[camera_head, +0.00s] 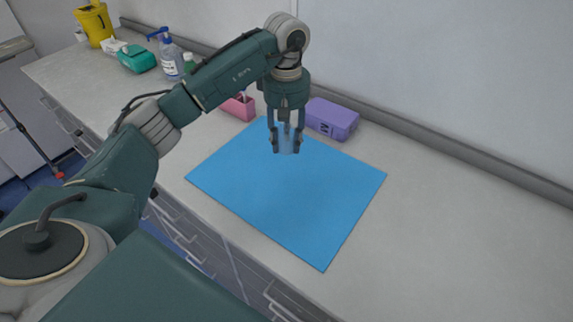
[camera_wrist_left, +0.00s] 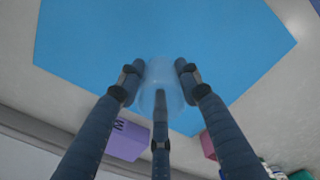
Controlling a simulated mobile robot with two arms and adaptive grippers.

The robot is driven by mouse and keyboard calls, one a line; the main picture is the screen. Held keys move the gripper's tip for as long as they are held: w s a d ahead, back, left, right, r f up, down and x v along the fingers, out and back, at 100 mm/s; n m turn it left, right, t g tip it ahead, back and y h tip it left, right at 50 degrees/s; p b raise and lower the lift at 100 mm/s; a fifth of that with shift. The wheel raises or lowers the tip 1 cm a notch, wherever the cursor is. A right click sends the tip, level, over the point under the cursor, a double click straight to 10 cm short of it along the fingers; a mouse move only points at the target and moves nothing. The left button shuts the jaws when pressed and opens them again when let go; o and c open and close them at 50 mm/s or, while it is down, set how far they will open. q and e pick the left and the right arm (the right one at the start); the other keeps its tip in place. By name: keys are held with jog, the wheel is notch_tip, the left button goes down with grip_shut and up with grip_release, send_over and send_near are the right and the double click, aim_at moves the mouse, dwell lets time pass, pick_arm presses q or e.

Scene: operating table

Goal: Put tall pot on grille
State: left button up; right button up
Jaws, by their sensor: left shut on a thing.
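A clear, see-through tall pot (camera_head: 288,146) is between the fingers of my left gripper (camera_head: 287,138), which is shut on it. In the head view the pot hangs upright over the upper part of a blue mat (camera_head: 300,205). In the left wrist view the pot (camera_wrist_left: 160,75) sits among three fingers, with the mat (camera_wrist_left: 150,30) behind it. Any gap between pot and mat is hard to judge. I see no grille in either view. My right gripper is not in view.
A purple box (camera_head: 332,118) stands behind the mat, with a pink container (camera_head: 238,107) to its left. A pump bottle (camera_head: 171,62), a green pack (camera_head: 137,58) and a yellow bin (camera_head: 95,24) stand farther left. The counter (camera_head: 450,220) right of the mat is clear.

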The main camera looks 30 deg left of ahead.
pick_arm(q)
jog(key=p, duration=0.1)
send_over(287, 176)
notch_tip(287, 176, down, 6)
jog(key=shift+a+r, duration=0.1)
notch_tip(287, 176, down, 4)
jog(key=shift+r+p, duration=0.25)
jog(key=shift+p, duration=0.4)
jog(key=shift+f, duration=0.25)
jog(key=shift+f, duration=0.1)
jog(key=shift+f+b, duration=0.15)
jog(key=shift+b, duration=0.15)
jog(key=o, duration=1.3)
jog(key=shift+c, duration=0.2)
jog(key=shift+r, duration=0.25)
